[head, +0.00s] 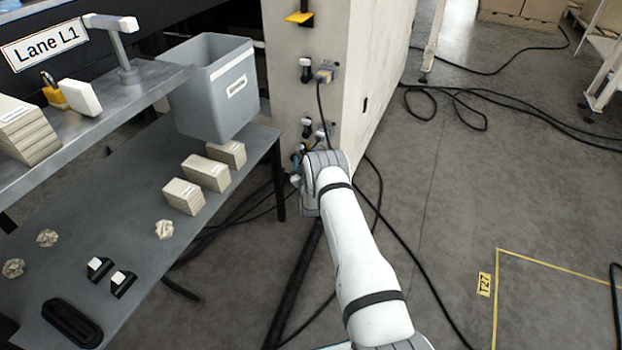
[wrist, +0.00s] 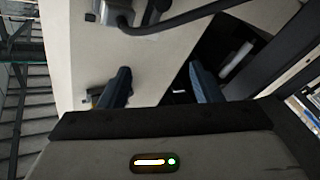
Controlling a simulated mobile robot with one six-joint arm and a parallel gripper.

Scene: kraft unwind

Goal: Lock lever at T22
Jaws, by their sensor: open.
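My gripper (wrist: 162,88) is open in the wrist view, its two blue-grey fingers apart with nothing held between them. In the head view it is mostly hidden behind my wrist, with a bit of blue finger (head: 296,162) showing beside the beige cabinet (head: 375,70). Black levers with white ends sit on the cabinet face, an upper one (head: 305,72) and a lower one (head: 306,128). No T22 label is readable, so I cannot tell which lever is at T22. A small fitting (wrist: 93,95) shows partly behind the left finger in the wrist view.
A grey bin (head: 212,92) stands left of the cabinet, near a bench (head: 130,190) with boxes and crumpled paper. A cable (head: 320,100) hangs from a cabinet connector. More cables cross the floor; the floor by the T27 mark (head: 484,285) is mostly open.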

